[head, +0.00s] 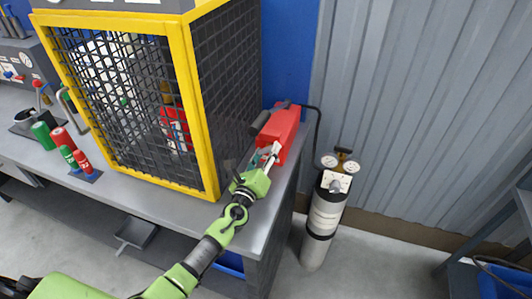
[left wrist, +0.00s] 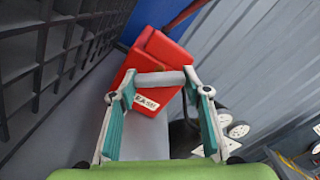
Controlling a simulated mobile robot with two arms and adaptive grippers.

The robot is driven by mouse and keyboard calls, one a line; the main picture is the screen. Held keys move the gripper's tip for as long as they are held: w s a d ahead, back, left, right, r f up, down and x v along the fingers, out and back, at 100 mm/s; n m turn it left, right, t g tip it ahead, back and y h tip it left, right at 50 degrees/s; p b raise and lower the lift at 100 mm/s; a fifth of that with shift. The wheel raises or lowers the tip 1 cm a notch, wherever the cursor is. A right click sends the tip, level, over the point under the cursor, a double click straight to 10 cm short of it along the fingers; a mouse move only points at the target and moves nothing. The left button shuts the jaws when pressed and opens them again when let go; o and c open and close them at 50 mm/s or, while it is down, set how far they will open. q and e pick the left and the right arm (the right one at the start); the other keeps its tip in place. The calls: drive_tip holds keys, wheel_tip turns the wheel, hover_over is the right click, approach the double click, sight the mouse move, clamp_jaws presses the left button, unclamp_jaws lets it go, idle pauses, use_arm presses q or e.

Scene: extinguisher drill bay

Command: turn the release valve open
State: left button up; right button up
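The release valve is a red box (head: 281,131) at the right end of the bench, beside the mesh cage. In the left wrist view the red box (left wrist: 165,62) carries a white label, partly covered, with letters like "EASE". A grey bar-like handle (left wrist: 160,78) crosses in front of the box. My left gripper (head: 268,154) is at the near side of the box. In the left wrist view its teal-padded fingers (left wrist: 160,100) are spread wide, one near each end of the grey bar. I cannot tell whether they touch it. My right gripper is not in view.
The yellow-framed mesh cage (head: 201,110) stands close left of my left arm. A white gas cylinder (head: 325,215) with gauges stands on the floor right of the bench. Red and green small cylinders (head: 64,138) stand at the bench's left. A shelf edge (head: 525,205) is at far right.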

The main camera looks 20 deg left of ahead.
use_arm(q)
drive_tip(key=shift+f+n+b, duration=0.15)
drive_tip(key=shift+n+b, duration=0.45)
drive_tip(key=shift+n, duration=0.1)
drive_tip(key=shift+n+b, duration=0.45)
drive_tip(key=shift+n, duration=0.85)
drive_tip(key=o, duration=1.1)
drive_tip(key=s, duration=1.2)
drive_tip(key=shift+a, duration=0.2)
